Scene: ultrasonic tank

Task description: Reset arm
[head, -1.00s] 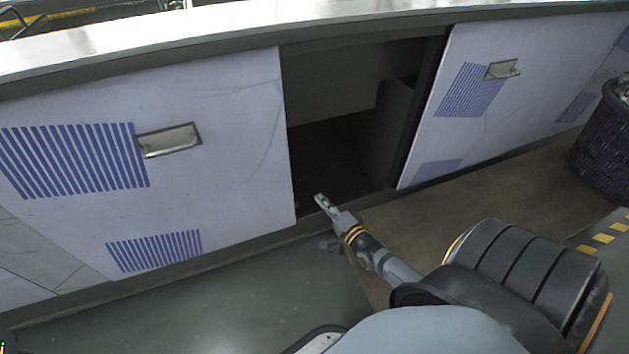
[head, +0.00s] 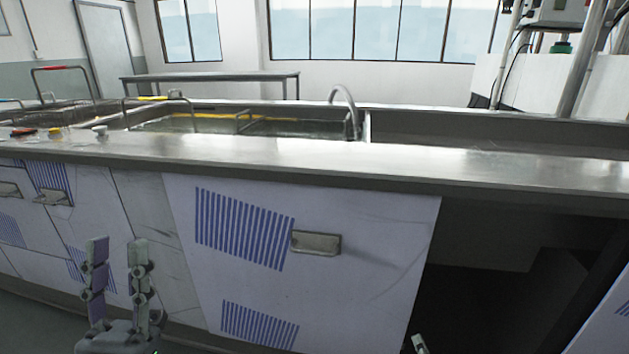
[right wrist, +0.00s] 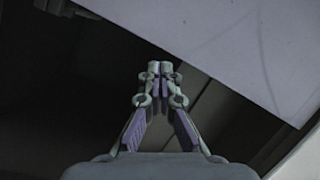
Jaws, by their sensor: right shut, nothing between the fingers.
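My left gripper (head: 116,245) stands upright at the lower left of the head view, in front of the cabinet front. Its two fingers are apart, with nothing between them. Only the tip of my right gripper (head: 418,344) shows at the bottom edge of the head view, by the lower corner of the open cabinet bay. In the right wrist view my right gripper (right wrist: 160,68) has its fingertips together and holds nothing. Dark cabinet space and a pale panel lie beyond it.
The steel counter (head: 250,155) runs across the view above a white cabinet panel (head: 370,225) with a metal handle (head: 316,243). The dark open bay (head: 480,300) is on the right. Behind are a water tank (head: 215,124), a faucet (head: 346,95) and wire baskets (head: 60,115).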

